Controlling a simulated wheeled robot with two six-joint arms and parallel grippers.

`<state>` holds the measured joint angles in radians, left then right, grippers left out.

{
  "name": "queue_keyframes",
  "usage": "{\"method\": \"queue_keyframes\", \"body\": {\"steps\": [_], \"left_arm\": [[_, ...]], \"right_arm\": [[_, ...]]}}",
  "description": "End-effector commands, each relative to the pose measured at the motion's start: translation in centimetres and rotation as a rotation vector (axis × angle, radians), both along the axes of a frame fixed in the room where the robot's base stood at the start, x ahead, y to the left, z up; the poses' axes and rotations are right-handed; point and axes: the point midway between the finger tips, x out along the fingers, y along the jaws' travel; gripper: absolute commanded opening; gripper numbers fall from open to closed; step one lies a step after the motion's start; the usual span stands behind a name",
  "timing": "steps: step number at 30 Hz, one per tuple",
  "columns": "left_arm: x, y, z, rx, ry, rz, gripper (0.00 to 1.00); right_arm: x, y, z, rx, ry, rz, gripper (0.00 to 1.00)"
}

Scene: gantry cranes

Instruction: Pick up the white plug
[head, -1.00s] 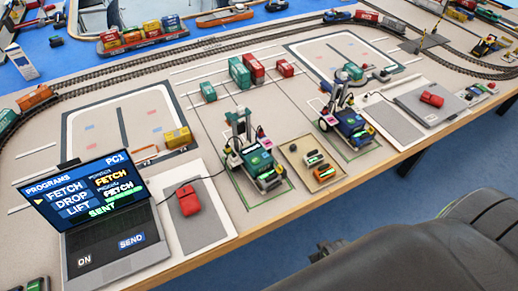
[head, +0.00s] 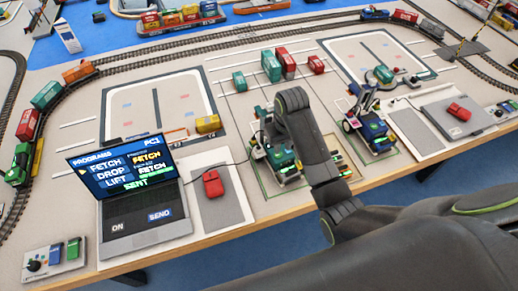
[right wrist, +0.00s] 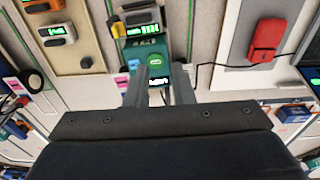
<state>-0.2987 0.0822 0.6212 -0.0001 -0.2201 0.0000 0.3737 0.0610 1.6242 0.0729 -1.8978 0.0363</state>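I cannot clearly make out the white plug in either view. A black cable (head: 222,166) runs from beside the laptop to the left green crane model (head: 283,160); what is at its crane end is hidden or too small. In the head view my right arm covers part of this crane and hides the fingertips. My left gripper is not in view.
The laptop (head: 147,218) and a red mouse-like object (head: 212,183) are left of the crane. A second crane model (head: 371,130) stands to its right. A tan tray (right wrist: 87,48) with small devices lies beside the crane. Containers (head: 271,66) stand behind it.

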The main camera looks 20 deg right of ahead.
Motion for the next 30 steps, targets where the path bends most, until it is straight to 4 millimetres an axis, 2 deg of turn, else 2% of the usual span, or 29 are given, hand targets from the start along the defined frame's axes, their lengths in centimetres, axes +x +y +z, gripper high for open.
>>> {"method": "queue_keyframes", "body": {"steps": [1,6,12,17,30], "left_arm": [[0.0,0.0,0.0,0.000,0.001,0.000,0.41],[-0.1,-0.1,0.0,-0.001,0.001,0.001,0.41],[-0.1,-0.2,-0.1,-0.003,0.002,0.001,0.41],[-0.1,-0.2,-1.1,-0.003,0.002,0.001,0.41],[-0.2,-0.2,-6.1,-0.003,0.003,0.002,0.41]], "right_arm": [[1.9,0.9,1.3,0.002,0.009,0.014,0.22],[5.7,3.1,4.7,0.001,0.056,0.048,0.22],[7.6,4.3,6.9,-0.004,0.085,0.067,0.22],[7.8,4.5,6.1,-0.005,0.091,0.069,0.22],[7.8,4.4,1.1,-0.005,0.089,0.068,0.22]]}}
